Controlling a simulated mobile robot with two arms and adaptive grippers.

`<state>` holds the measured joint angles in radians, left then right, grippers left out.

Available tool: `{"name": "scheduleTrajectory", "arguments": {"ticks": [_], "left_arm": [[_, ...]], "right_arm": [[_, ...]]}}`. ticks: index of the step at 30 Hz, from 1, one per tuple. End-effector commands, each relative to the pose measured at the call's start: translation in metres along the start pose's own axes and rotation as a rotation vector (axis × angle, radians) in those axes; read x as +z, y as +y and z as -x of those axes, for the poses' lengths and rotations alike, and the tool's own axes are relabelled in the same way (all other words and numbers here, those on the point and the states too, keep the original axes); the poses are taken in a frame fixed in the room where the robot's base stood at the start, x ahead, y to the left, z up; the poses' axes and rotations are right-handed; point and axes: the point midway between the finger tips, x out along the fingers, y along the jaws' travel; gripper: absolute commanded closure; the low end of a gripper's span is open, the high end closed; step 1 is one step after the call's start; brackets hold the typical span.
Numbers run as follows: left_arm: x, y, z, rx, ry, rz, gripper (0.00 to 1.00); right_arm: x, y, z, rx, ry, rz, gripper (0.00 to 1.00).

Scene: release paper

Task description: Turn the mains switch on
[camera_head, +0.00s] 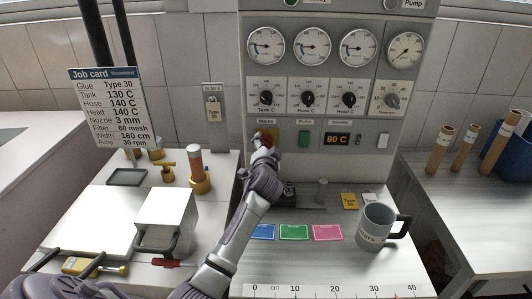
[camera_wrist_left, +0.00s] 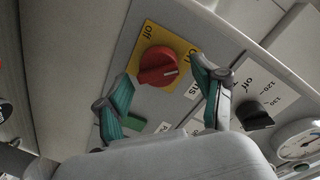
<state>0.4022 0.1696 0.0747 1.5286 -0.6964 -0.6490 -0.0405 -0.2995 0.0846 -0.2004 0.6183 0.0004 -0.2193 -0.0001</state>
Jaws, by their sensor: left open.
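The mains switch (camera_wrist_left: 158,66) is a red rotary knob on a yellow plate (camera_wrist_left: 150,33) on the grey panel. A white mark on the knob points right and slightly down in the left wrist view. "Off" is legible at the plate's upper left; the lettering at its right is partly hidden. My left gripper (camera_wrist_left: 164,72) is open, with one teal-padded finger on each side of the knob; I cannot tell whether they touch it. In the head view my left gripper (camera_head: 264,146) covers most of the switch under the "Mains" label. My right gripper is not in view.
A green pump button (camera_head: 304,139) and an 80 C display (camera_head: 337,139) sit right of the switch. Temperature dials and gauges (camera_head: 312,47) are above. A grey mug (camera_head: 376,228) stands at the front right. A job card (camera_head: 107,107) stands left.

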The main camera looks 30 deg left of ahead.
Motion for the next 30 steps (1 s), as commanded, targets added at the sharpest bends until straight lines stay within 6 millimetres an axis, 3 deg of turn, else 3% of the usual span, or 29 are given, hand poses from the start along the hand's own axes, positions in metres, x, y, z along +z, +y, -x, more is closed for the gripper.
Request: {"name": "scheduleTrajectory", "arguments": {"ticks": [15,21,30], "left_arm": [[0.001,0.001,0.098,0.002,-0.001,0.000,0.31],[0.000,0.000,0.112,0.000,-0.001,0.000,0.31],[0.000,0.000,0.113,0.000,-0.001,0.000,0.31]], "right_arm": [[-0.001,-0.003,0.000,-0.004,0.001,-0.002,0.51],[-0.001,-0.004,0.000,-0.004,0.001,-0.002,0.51],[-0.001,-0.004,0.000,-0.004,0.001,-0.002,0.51]]}}
